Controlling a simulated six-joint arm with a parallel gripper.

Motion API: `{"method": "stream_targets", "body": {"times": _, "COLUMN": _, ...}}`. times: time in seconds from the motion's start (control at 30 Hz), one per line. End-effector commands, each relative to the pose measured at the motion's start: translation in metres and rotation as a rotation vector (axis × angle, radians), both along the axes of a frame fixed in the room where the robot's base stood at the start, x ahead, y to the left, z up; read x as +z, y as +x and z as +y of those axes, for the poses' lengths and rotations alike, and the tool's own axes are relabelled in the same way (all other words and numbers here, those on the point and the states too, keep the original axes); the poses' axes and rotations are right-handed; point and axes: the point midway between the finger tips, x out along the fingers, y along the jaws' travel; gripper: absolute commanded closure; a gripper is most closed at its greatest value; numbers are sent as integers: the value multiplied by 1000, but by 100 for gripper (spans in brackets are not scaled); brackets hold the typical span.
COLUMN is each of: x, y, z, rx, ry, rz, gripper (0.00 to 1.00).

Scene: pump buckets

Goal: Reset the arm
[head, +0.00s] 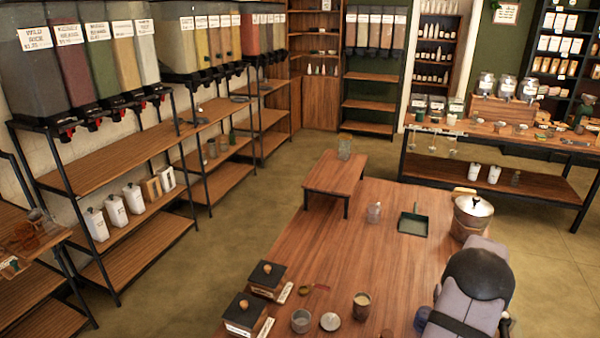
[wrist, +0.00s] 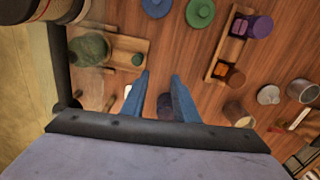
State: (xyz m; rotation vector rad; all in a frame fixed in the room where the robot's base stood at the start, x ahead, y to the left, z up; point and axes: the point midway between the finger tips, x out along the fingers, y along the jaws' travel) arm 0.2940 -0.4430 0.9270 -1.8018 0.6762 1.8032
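My gripper (wrist: 160,77) shows in the wrist view as two blue fingers. They are apart, with no object gripped between them. It points down over a wooden table (wrist: 205,70). A dark cup (wrist: 165,103) shows in the gap between the fingers, apparently below them on the table. In the head view my arm is at the lower right, over the near right part of the same wooden table (head: 335,235). A little blue shows beside the arm there, but the fingertips are hidden.
In the head view the table holds two dark-lidded boxes (head: 267,279), a cup (head: 361,305), a jar (head: 374,212), a green dustpan-like tray (head: 413,221) and a lidded pot (head: 471,213). Shelves line the walls.

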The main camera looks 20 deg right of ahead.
Motion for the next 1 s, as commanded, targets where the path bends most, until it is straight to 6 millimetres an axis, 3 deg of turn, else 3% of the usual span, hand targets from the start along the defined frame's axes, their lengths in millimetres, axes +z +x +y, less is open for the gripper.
{"method": "stream_targets", "body": {"times": 0.03, "x": 10, "y": 19, "z": 20, "rx": 39, "ry": -3, "rz": -2, "gripper": 73}}
{"method": "stream_targets", "body": {"times": 0.17, "x": 34, "y": 59, "z": 86, "rx": 138, "ry": -3, "rz": -2, "gripper": 73}}
{"method": "stream_targets", "body": {"times": 0.2, "x": 42, "y": 70, "z": 110, "rx": 175, "ry": -3, "rz": -3, "gripper": 73}}
{"method": "stream_targets", "body": {"times": 0.3, "x": 59, "y": 87, "z": 174, "rx": 263, "ry": -4, "rz": -4, "gripper": 73}}
{"method": "stream_targets", "body": {"times": 0.4, "x": 74, "y": 90, "z": 242, "rx": 358, "ry": -5, "rz": -5, "gripper": 73}}
{"method": "stream_targets", "body": {"times": 0.5, "x": 84, "y": 79, "z": 306, "rx": 453, "ry": -5, "rz": -5, "gripper": 73}}
{"method": "stream_targets", "body": {"times": 0.6, "x": 88, "y": 58, "z": 359, "rx": 541, "ry": -4, "rz": -6, "gripper": 73}}
{"method": "stream_targets", "body": {"times": 0.7, "x": 89, "y": 33, "z": 397, "rx": 612, "ry": -4, "rz": -6, "gripper": 73}}
{"method": "stream_targets", "body": {"times": 0.83, "x": 87, "y": 5, "z": 426, "rx": 677, "ry": -3, "rz": -3, "gripper": 73}}
{"method": "stream_targets", "body": {"times": 1.0, "x": 85, "y": -13, "z": 440, "rx": 715, "ry": -3, "rz": -3, "gripper": 73}}
